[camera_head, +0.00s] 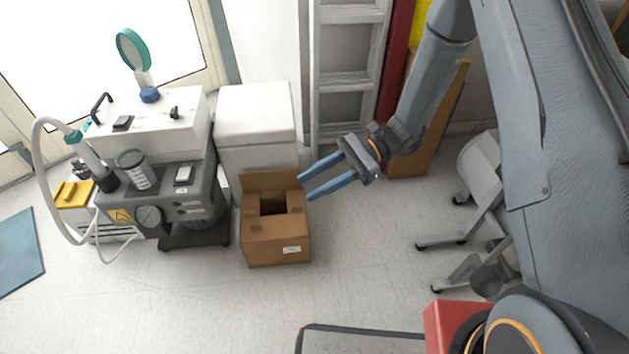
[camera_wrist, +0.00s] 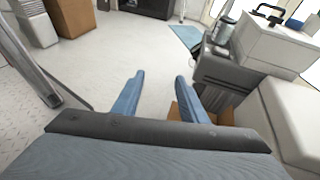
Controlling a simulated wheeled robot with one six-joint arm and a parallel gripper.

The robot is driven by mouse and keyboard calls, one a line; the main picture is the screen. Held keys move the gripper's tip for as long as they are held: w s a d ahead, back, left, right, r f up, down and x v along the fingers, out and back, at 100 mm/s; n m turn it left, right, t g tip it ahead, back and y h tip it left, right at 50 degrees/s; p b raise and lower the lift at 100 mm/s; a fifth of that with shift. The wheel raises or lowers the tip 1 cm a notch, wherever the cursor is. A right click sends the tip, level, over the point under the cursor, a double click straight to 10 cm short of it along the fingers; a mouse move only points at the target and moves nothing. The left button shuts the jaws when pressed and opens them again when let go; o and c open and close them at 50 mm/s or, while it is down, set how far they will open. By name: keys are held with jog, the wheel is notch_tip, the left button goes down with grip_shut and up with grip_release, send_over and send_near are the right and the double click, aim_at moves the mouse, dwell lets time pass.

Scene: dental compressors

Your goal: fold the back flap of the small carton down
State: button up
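The small carton (camera_head: 276,245) stands on the floor in the middle of the head view. Its back flap (camera_head: 270,181) stands up at the rear edge, and a dark opening shows between partly folded flaps at the top. A white label is on its front. In the wrist view part of the carton (camera_wrist: 187,100) shows behind the right finger; most of it is hidden. My gripper (camera_head: 304,187) is open, its two blue fingers apart with nothing between them. The fingertips point left, close to the right end of the back flap; I cannot tell whether they touch it.
A white cabinet (camera_head: 256,125) stands right behind the carton. The grey compressor unit (camera_head: 165,198) with hoses is to its left. A ladder (camera_head: 345,85) and a tall brown board lean at the back. A wheeled chair base (camera_head: 455,241) is at right.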

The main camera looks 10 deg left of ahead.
jog(key=shift+s+f, duration=0.1)
jog(key=shift+f, duration=0.15)
jog(key=c, duration=0.6)
jog(key=f+n+h, duration=0.1)
jog(key=f+h, duration=0.1)
jog(key=f+n+h, duration=0.3)
jog(key=f+h, duration=0.1)
jog(key=shift+d+f+n+g+h+p, duration=0.2)
jog(key=shift+d+n+g+h+p, duration=0.1)
jog(key=shift+n+p, duration=0.1)
grip_shut()
jog(key=n+t+h+b, duration=0.1)
jog(key=n+t+h, duration=0.4)
jog(key=n+t, duration=0.5)
send_over(271, 178)
jog(key=w+d, duration=0.3)
jog(key=d, duration=0.2)
notch_tip(271, 178, down, 11)
jog(key=shift+s+d+f, duration=0.1)
